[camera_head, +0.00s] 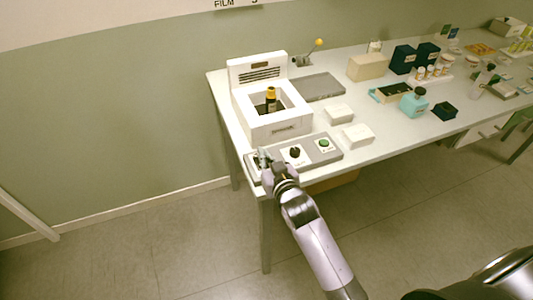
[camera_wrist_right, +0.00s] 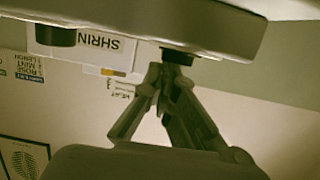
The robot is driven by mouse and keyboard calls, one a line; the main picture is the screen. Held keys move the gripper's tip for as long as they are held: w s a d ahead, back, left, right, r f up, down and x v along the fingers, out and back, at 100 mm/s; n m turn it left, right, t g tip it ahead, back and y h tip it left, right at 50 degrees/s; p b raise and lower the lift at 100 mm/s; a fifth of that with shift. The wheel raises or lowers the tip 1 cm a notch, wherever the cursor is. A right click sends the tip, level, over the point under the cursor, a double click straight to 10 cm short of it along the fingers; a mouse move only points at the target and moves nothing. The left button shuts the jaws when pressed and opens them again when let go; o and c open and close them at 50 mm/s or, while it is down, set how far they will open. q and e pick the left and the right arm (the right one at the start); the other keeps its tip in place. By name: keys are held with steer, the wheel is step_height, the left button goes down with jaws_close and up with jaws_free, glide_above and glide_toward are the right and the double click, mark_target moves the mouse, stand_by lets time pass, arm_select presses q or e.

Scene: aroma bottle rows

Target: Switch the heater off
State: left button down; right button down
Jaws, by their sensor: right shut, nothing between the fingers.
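The heater (camera_head: 272,124) is a white box with an open top at the left end of the table. A dark bottle with a yellow cap (camera_head: 271,97) stands inside it. In front of the heater lies a grey control panel (camera_head: 310,154) with a black knob (camera_head: 294,152) and a green button (camera_head: 324,143). My right gripper (camera_head: 264,157) is at the panel's left end and hides part of it. In the right wrist view its fingers (camera_wrist_right: 164,78) are closed together and empty, close to a dark round part (camera_wrist_right: 177,56); I cannot tell whether they touch. My left gripper is out of view.
Two small white blocks (camera_head: 357,134) lie right of the heater. A grey plate (camera_head: 318,87) and a yellow-knobbed lever (camera_head: 319,43) are behind. Boxes, a teal bottle (camera_head: 414,101) and vials fill the right side. The floor in front is clear.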

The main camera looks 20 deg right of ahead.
steer(key=shift+w+r+p, duration=0.15)
steer(key=shift+r+p, duration=0.45)
steer(key=r+p, duration=0.3)
steer(key=shift+w+r+p, duration=0.2)
steer(key=shift+r+p, duration=0.2)
steer(key=shift+s+f+b, duration=0.25)
steer(key=shift+s+b, duration=0.45)
steer(key=shift+s, duration=0.35)
steer(key=r+b+v, duration=0.1)
steer(key=v, duration=0.7)
steer(key=shift+w+r, duration=0.2)
